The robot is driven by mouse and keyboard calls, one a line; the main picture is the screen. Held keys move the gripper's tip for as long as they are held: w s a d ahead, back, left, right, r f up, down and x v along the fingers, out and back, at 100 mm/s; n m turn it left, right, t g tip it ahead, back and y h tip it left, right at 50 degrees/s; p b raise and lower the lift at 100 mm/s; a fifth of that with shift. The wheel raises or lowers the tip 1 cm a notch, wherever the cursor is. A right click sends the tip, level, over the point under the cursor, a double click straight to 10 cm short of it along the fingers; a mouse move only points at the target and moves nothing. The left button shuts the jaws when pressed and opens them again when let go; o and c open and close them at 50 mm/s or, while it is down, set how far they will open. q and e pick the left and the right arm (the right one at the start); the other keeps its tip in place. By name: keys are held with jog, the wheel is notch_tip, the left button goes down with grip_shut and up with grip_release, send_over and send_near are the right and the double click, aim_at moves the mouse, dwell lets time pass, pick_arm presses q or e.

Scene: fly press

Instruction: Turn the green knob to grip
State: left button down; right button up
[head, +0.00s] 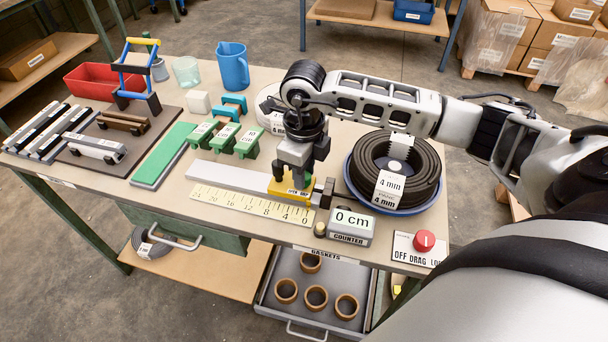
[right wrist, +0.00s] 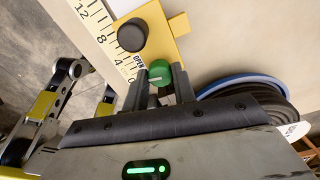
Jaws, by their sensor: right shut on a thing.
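The green knob (right wrist: 159,73) sits on the yellow block (right wrist: 172,42), with a pale mark on its face. My right gripper (right wrist: 160,88) is shut on it, one finger on each side. In the head view my right gripper (head: 293,168) points down over the yellow block (head: 283,188) and hides most of the knob. The label on the block's front reads OPEN and GRIP; in the wrist view only OPEN shows clearly, beside the knob. My left gripper is not in view.
A black knob (right wrist: 132,36) stands on the same block. A black hose coil (head: 425,170) in a blue tray is close on the right. A red knob (head: 425,239) is at the front right.

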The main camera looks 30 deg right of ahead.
jog(key=n+b, duration=0.2)
jog(key=shift+f+n, duration=0.15)
jog(key=shift+n, duration=0.25)
jog(key=n+b, duration=0.2)
jog(key=shift+n, duration=0.3)
jog(key=shift+n+b, duration=0.95)
jog(key=shift+n, duration=0.35)
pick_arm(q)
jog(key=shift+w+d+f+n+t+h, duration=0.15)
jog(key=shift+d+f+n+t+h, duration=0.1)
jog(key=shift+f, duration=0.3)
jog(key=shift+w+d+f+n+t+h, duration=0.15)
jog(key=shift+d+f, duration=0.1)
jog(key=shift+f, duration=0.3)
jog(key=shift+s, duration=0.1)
pick_arm(e)
jog(key=shift+r, duration=0.25)
jog(key=o, duration=1)
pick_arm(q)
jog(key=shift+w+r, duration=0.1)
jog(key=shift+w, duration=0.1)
